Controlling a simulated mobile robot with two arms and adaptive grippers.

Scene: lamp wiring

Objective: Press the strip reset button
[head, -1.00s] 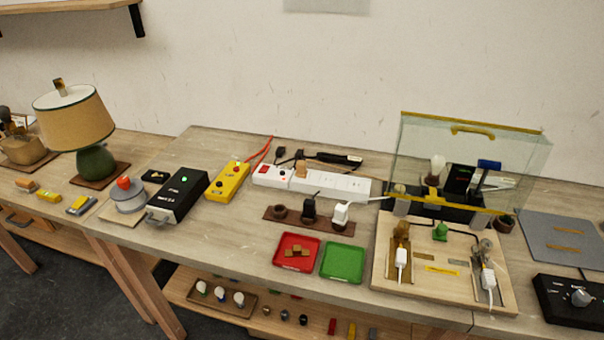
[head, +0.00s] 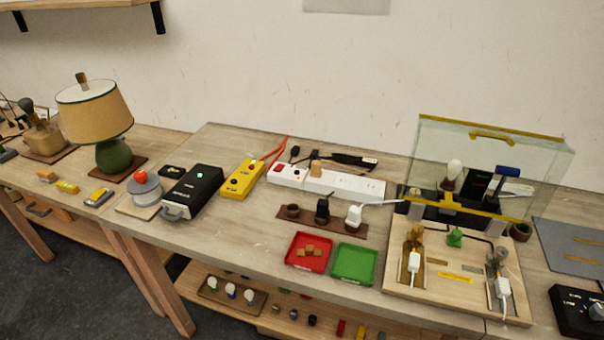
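The white power strip (head: 345,185) lies along the back of the table in the head view. A red switch or button (head: 279,168) sits at its left end; a small reset button cannot be made out apart from it. A tan block-like piece (head: 316,168) stands on or just behind the strip near its left part. Neither gripper is in the head view, and nothing of mine touches the strip.
In front of the strip are a brown holder with plugs (head: 322,221), a red tray (head: 309,252) and a green tray (head: 355,264). Left are a yellow tester (head: 243,179) and a black box (head: 192,192). A glass guard (head: 490,165) stands right.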

